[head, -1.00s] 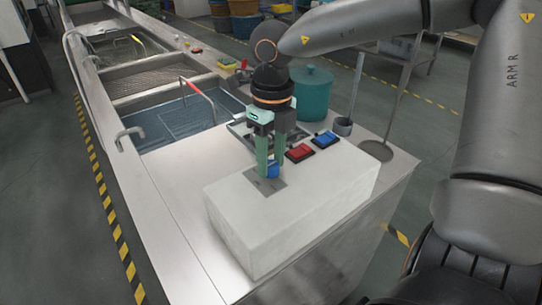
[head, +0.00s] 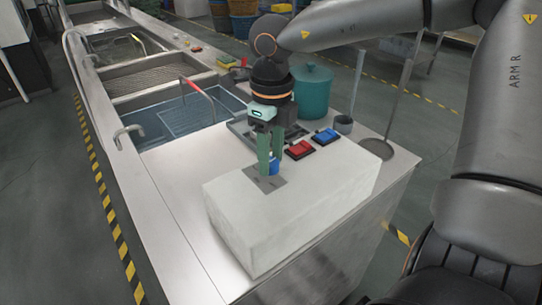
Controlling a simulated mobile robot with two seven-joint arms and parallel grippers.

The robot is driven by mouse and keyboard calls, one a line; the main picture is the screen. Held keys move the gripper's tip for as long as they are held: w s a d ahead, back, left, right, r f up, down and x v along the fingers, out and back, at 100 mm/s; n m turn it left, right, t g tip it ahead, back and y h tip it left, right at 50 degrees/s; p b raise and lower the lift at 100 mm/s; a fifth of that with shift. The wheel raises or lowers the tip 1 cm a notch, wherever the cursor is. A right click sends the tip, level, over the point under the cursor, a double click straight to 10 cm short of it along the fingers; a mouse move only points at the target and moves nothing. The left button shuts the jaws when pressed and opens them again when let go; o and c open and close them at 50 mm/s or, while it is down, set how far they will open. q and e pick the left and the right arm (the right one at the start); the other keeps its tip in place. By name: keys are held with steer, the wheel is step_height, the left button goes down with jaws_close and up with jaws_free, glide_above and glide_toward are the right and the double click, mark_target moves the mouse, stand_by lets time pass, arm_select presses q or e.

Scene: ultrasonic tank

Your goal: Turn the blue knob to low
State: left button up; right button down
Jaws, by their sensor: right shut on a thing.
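The blue knob (head: 274,168) sits on a grey plate (head: 267,185) on top of a white box (head: 316,193). My right gripper (head: 269,170) points down at it, with its green fingers shut on the knob. The fingers hide much of the knob, and I cannot read any marks or the setting around it. My left gripper is not in the head view.
A red switch (head: 299,149) and a blue switch (head: 326,136) lie just behind the box. Sink basins (head: 180,118) lie to the left.

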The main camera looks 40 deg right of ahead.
mark_target(271, 160)
steer(key=n+b, duration=0.1)
steer(key=n, duration=0.4)
steer(key=shift+n, duration=2.4)
steer(key=shift+c, duration=2.2)
jaws_free()
steer(key=shift+r, duration=0.1)
step_height(271, 160, up, 12)
steer(key=p, duration=0.1)
steer(key=shift+w+r, duration=0.15)
steer(key=shift+r, duration=0.05)
